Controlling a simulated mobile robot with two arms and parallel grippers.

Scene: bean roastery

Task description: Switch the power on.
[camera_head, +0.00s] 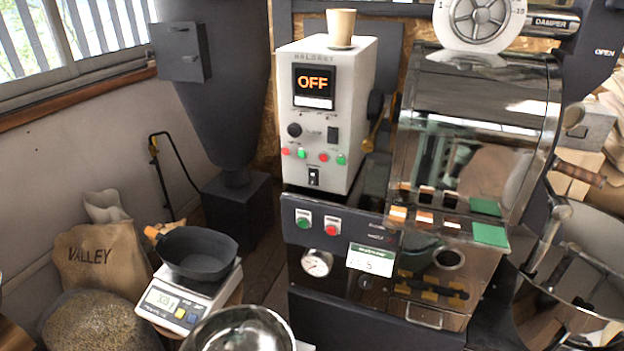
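The white control box (326,115) stands upright on the dark roaster body, in the middle of the head view. Its display (314,82) reads OFF in orange. A small black switch (313,177) with a light mark sits low on the front. The small labels are too blurred to read, so I cannot tell which control is the power switch. Neither of my grippers is in view.
A paper cup (341,28) stands on the box top. The shiny roaster drum (475,140) is close on the right. Below, the dark front panel (330,240) has a gauge and buttons. A scale (186,300) with a black pan (198,252) and a metal bowl (240,331) stand at lower left.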

